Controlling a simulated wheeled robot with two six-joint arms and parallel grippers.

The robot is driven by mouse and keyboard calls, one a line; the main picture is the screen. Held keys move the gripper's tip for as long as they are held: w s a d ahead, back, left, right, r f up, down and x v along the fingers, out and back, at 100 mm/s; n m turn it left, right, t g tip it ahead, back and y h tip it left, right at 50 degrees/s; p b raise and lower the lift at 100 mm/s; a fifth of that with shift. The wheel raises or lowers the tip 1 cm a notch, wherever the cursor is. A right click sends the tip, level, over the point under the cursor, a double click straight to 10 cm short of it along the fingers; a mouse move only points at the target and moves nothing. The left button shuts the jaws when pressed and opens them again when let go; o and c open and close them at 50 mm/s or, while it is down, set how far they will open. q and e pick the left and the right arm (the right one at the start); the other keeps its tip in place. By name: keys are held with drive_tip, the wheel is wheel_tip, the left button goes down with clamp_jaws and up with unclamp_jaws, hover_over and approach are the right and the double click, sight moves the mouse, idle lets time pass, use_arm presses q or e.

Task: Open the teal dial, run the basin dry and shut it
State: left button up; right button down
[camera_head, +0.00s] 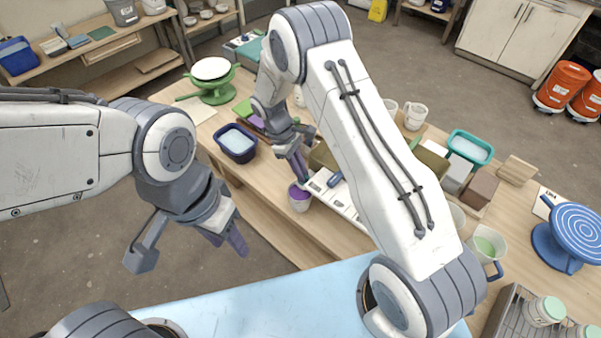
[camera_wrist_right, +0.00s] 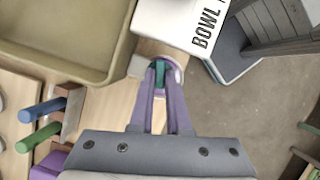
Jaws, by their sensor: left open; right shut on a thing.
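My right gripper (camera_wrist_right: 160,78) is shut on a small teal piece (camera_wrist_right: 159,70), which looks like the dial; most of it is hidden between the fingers. An olive basin (camera_wrist_right: 60,72) lies beside it at upper left in the wrist view and is partly hidden behind my right arm in the head view (camera_head: 321,156). A white cup with purple contents (camera_head: 299,196) stands just below my right gripper (camera_head: 304,178); its rim also shows behind the fingertips in the wrist view. I cannot tell how far the dial is turned. My left gripper (camera_head: 190,250) is open and empty, away from the bench.
A navy tub (camera_head: 237,142) and a teal tub (camera_head: 470,147) hold pale blue liquid. Green (camera_head: 212,82) and blue (camera_head: 574,232) turntables stand on the bench. A pale blue surface (camera_head: 260,305) lies in front.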

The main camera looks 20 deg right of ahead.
drive_tip(key=shift+w+d+m+g+y+b, duration=0.15)
drive_tip(key=shift+m+g+y+b, duration=0.2)
drive_tip(key=shift+m, duration=0.95)
drive_tip(key=shift+r, duration=0.1)
drive_tip(key=c, duration=1.2)
unclamp_jaws()
drive_tip(key=shift+o, duration=0.2)
drive_tip(key=shift+w+r, duration=0.15)
drive_tip(key=shift+r, duration=0.15)
drive_tip(key=b+v, duration=0.3)
drive_tip(key=v, duration=0.7)
